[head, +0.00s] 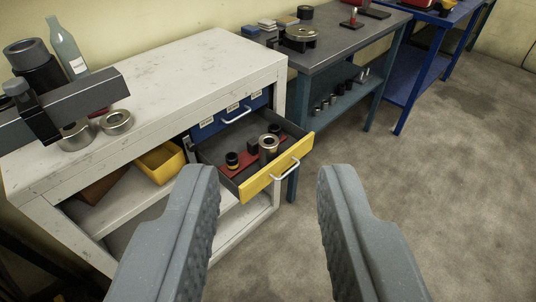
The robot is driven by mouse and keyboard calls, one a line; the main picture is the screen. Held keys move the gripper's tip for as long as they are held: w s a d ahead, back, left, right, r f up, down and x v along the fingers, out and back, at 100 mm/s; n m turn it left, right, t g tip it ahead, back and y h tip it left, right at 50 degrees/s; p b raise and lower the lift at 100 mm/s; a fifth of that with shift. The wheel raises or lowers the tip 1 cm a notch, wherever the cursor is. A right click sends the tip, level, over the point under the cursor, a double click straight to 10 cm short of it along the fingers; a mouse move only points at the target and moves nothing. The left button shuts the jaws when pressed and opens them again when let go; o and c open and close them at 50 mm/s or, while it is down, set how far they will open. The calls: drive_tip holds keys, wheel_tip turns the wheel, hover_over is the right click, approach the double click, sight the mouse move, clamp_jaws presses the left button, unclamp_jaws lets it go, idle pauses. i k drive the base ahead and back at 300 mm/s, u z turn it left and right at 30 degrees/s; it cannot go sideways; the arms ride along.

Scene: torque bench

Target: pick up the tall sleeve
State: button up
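A metal sleeve (268,147), the tallest piece in the open yellow-fronted drawer (258,184), stands upright near the drawer's front on a red strip. My gripper (268,185) is open and empty, its two grey fingers wide apart in the foreground. The sleeve shows beyond the gap between the fingertips, apart from both. The gripper hides part of the bench's lower shelf and the floor.
Small dark parts (232,160) stand beside the sleeve in the drawer. A drawer handle (286,170) sticks out in front. The white bench (190,75) carries a bottle (68,48) and metal rings (117,122). Open floor (440,190) lies to the right.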

sight(268, 143)
drive_tip(key=z, duration=1.4)
drive_tip(key=k, duration=0.95)
drive_tip(key=u, duration=1.1)
drive_tip(key=i, duration=1.7)
